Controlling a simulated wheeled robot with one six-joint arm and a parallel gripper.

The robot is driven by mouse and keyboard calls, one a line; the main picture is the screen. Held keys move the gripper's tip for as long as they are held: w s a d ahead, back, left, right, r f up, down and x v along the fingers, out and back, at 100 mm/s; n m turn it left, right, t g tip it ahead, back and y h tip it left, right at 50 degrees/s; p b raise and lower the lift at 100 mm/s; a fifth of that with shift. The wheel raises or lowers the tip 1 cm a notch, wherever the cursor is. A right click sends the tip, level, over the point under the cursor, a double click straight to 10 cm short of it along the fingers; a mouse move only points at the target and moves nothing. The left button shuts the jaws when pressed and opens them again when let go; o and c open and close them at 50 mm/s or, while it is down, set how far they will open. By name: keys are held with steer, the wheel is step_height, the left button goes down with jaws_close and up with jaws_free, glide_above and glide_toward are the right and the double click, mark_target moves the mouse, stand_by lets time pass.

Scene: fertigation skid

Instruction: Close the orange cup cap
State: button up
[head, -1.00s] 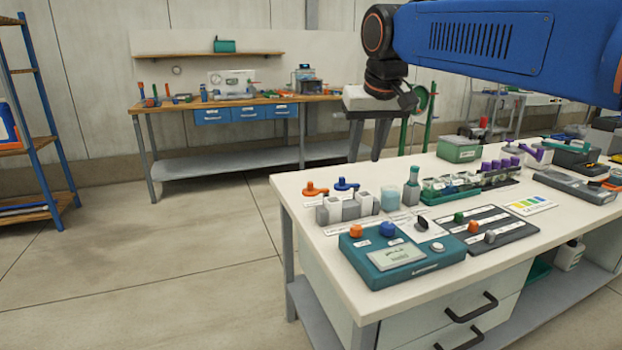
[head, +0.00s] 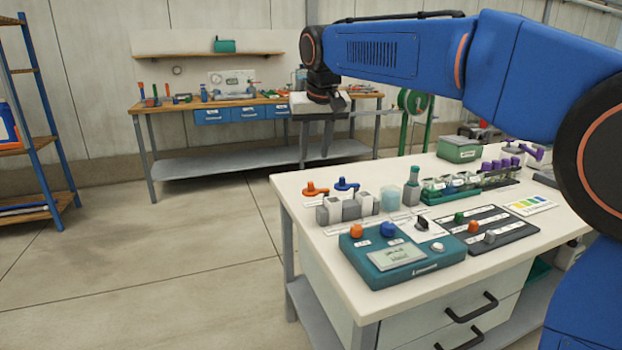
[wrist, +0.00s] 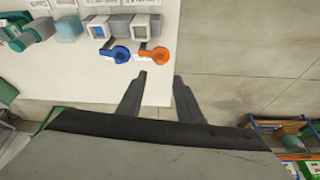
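The orange cup cap (head: 315,190) has a round part and a short arm. It sits at the far left corner of the white bench. In the wrist view the orange cap (wrist: 153,55) lies beside a grey square cup (wrist: 145,28) whose top looks uncovered, so the cap appears swung open. A matching blue cap (wrist: 119,54) is beside the neighbouring cup. My gripper (head: 316,150) is above and behind this corner in the head view. In the wrist view my gripper (wrist: 159,78) is open and empty, its two fingers apart, pointing toward the orange cap without visible contact.
A teal control box (head: 402,255) with knobs, a teal bottle (head: 411,186) and a rack of vials (head: 465,184) stand on the same bench. The bench edge runs close to the orange cap. Floor is open to the left; a wooden workbench (head: 235,103) stands behind.

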mark_target(311, 182)
steer(key=x, duration=1)
steer(key=shift+w+f, duration=0.15)
steer(key=shift+f, duration=0.2)
steer(key=shift+c, duration=0.6)
jaws_close()
